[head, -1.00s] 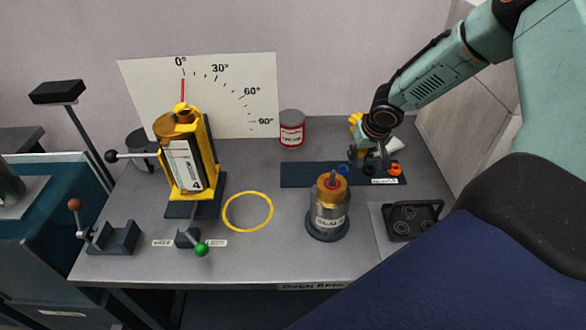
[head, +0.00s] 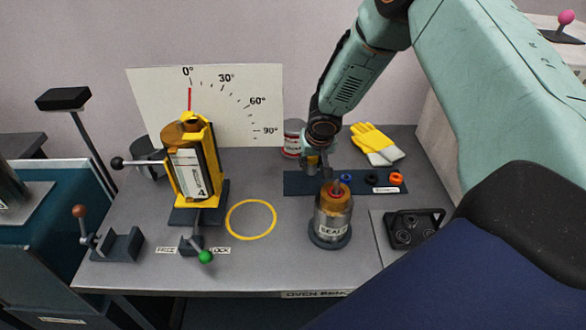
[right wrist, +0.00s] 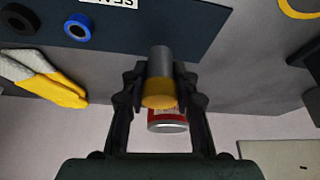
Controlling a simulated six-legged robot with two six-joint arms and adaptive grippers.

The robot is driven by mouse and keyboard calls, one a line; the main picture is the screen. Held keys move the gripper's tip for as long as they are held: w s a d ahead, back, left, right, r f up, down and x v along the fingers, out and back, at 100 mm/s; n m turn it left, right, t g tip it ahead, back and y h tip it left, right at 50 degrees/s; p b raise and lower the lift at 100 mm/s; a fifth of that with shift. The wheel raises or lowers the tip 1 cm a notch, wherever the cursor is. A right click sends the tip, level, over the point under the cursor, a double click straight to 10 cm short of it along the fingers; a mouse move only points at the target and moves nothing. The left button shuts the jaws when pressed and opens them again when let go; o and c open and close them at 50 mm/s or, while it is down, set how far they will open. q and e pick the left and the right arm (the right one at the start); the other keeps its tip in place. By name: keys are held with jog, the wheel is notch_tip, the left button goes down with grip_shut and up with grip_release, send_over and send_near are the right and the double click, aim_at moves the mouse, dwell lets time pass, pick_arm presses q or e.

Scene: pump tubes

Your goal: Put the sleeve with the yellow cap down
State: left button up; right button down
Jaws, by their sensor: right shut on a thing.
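The sleeve with the yellow cap is a short grey cylinder (right wrist: 160,63) with a yellow end (right wrist: 160,94); in the right wrist view it sits between the fingers. My right gripper (right wrist: 160,85) is shut on it. In the head view my right gripper (head: 318,170) is over the left part of a dark blue strip (head: 294,186), behind the SEAL cylinder. The sleeve is mostly hidden there, with a small yellow patch (head: 312,160) showing. I cannot tell whether it touches the strip. My left gripper is not in view.
The SEAL cylinder (head: 332,222) stands close in front. Blue (head: 346,178), black (head: 372,180) and orange (head: 397,178) rings lie on the strip. A red-and-white can (head: 292,138) and yellow gloves (head: 372,140) are behind. A yellow tilting fixture (head: 193,165) stands left, beside a yellow ring marking (head: 251,219).

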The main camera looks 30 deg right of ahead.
jog(key=w+a, duration=0.1)
jog(key=w+a+p, duration=0.1)
jog(key=w+a, duration=0.1)
jog(key=shift+f, duration=0.3)
jog(key=shift+w+a, duration=0.15)
jog(key=shift+a, duration=0.35)
jog(key=shift+s+a+f, duration=0.1)
jog(key=shift+s+f, duration=0.1)
jog(key=shift+f, duration=0.1)
jog(key=f, duration=0.3)
jog(key=shift+d, duration=0.25)
jog(key=shift+w, duration=0.15)
jog(key=shift+a, duration=0.15)
jog(key=shift+s+f+b, duration=0.1)
jog(key=shift+s+b, duration=0.1)
jog(key=shift+b, duration=0.1)
jog(key=c, duration=1.4)
grip_release()
jog(key=shift+o, duration=0.9)
jog(key=shift+w+f, duration=0.1)
jog(key=shift+w, duration=0.05)
jog(key=shift+o, duration=1)
